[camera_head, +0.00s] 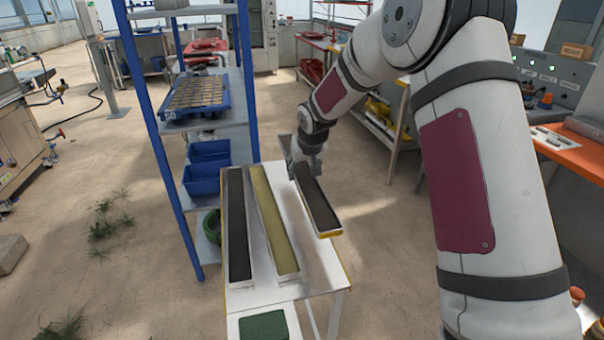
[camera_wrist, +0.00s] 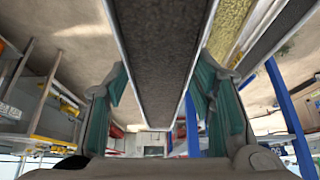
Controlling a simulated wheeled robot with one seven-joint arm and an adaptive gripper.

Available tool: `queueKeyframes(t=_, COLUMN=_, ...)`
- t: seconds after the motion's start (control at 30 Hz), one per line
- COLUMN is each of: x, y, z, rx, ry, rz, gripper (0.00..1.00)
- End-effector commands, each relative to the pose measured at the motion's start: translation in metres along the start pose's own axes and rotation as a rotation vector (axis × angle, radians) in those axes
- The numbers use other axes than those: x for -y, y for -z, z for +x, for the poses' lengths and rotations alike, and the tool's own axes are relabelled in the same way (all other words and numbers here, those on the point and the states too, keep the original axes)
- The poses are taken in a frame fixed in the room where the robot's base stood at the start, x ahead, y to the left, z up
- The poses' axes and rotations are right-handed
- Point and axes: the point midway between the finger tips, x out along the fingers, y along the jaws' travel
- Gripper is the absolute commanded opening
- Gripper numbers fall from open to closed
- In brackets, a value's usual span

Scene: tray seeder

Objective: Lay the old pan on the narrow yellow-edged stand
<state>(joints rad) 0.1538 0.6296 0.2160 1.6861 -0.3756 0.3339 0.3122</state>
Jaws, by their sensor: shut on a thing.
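My gripper (camera_head: 305,172) is shut on a long narrow dark-filled pan (camera_head: 317,205) with pale rims. A yellow strip shows at the pan's near end. In the wrist view the held pan (camera_wrist: 163,50) runs between my two teal-padded fingers. On the stand lie another dark-filled pan (camera_head: 237,225) at the left and a yellow-green-filled pan (camera_head: 272,220) in the middle. Neither held nor lying pan is visibly labelled old.
A green pad (camera_head: 263,326) lies on a white surface at the stand's near end. A blue-posted rack (camera_head: 245,80) stands close at left, holding a blue tray (camera_head: 195,95) and blue bins (camera_head: 203,178). An orange-topped bench (camera_head: 580,155) is at right. Open floor lies left.

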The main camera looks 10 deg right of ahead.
Motion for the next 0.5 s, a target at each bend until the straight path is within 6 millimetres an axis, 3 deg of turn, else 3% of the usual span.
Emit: queueKeyframes(t=0.5, x=0.000, y=-0.019, z=0.035, rx=-0.002, ry=0.000, rz=0.000, gripper=0.22)
